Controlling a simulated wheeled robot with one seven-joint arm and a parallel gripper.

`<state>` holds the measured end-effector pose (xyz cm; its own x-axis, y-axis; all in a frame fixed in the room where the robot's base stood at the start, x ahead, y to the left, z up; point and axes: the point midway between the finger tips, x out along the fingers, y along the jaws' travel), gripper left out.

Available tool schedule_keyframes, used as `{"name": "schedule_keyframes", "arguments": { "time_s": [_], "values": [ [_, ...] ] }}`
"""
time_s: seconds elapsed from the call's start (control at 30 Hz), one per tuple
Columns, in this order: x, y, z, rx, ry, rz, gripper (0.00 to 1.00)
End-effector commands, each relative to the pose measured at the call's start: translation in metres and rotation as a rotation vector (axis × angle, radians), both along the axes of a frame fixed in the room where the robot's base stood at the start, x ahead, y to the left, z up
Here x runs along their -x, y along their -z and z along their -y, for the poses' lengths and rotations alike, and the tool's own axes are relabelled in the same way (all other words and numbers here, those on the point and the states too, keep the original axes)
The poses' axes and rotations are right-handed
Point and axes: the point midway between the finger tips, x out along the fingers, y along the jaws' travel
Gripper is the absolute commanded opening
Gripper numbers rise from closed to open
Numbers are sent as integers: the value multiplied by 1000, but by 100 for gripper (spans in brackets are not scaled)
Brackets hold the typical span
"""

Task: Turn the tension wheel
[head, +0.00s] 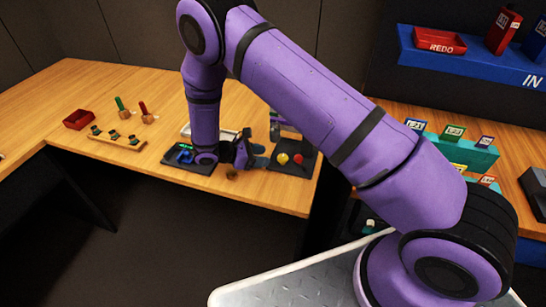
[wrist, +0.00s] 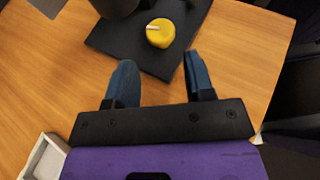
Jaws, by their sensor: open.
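A yellow round knob (wrist: 160,33) with a pale pointer mark sits on a dark panel (wrist: 130,45) in the wrist view. In the head view, the yellow knob (head: 283,158) is beside a red knob (head: 298,159) on the dark panel (head: 280,168) at the table's right end. No label shows which part is the tension wheel. My gripper (head: 262,156) is just left of the yellow knob. In the wrist view its blue fingers (wrist: 160,62) are spread and empty, with the knob beyond their tips, apart from them.
Another dark panel with blue parts (head: 185,154) lies left of my gripper. A red tray (head: 79,119), a wooden rack (head: 117,141) and green and red-handled tools stand farther left. A pale tray (wrist: 45,160) is at the wrist view's lower left. The table edge is near.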

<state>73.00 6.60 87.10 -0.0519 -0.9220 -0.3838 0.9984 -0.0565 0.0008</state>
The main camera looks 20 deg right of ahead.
Motion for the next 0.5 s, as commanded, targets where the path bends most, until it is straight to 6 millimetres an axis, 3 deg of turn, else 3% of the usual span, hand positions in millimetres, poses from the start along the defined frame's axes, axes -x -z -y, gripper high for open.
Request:
{"name": "schedule_keyframes", "arguments": {
  "time_s": [0.2, 0.5],
  "values": [
    [-2, -12, -29, 0, -1, 2, 49],
    [-2, -17, -39, 0, 0, 0, 49]
  ]
}}
